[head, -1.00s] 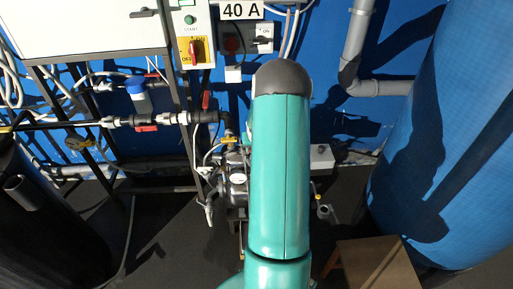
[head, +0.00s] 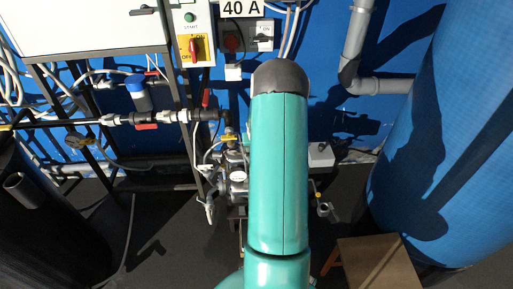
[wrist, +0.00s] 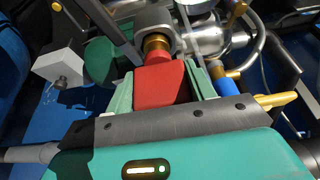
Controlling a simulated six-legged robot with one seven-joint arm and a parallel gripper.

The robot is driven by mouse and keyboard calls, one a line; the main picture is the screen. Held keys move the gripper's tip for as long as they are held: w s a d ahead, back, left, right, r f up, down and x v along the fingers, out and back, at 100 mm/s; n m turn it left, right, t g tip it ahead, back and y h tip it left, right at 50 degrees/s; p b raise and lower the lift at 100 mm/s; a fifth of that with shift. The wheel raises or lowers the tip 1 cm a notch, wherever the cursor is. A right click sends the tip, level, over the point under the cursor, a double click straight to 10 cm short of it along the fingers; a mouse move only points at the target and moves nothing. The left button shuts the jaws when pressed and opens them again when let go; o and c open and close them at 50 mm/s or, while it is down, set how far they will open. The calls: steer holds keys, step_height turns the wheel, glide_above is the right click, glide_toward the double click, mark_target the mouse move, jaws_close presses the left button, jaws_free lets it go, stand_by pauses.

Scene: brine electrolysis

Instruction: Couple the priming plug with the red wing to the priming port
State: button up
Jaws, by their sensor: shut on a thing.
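In the wrist view, my gripper (wrist: 161,78) is shut on the red wing (wrist: 163,88) of the priming plug, with a pale green finger on each side. The brass part of the plug (wrist: 155,49) shows just beyond the wing. It lines up with the round grey metal mouth of the priming port (wrist: 155,18) and touches or enters it. How deep it sits, I cannot tell. In the head view, my own arm hides the gripper, the plug and the port.
A brass lever with a blue part (wrist: 229,88) lies close right of the fingers. A grey box (wrist: 60,65) stands at left. The head view shows pump fittings (head: 236,175) beside my arm, a blue tank (head: 445,150) at right and a brown box (head: 375,265) below.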

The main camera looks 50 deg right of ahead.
steer(key=shift+f, duration=0.6)
stand_by(0.7)
steer(key=o, duration=1.5)
steer(key=v, duration=1.4)
steer(key=shift+w, duration=0.1)
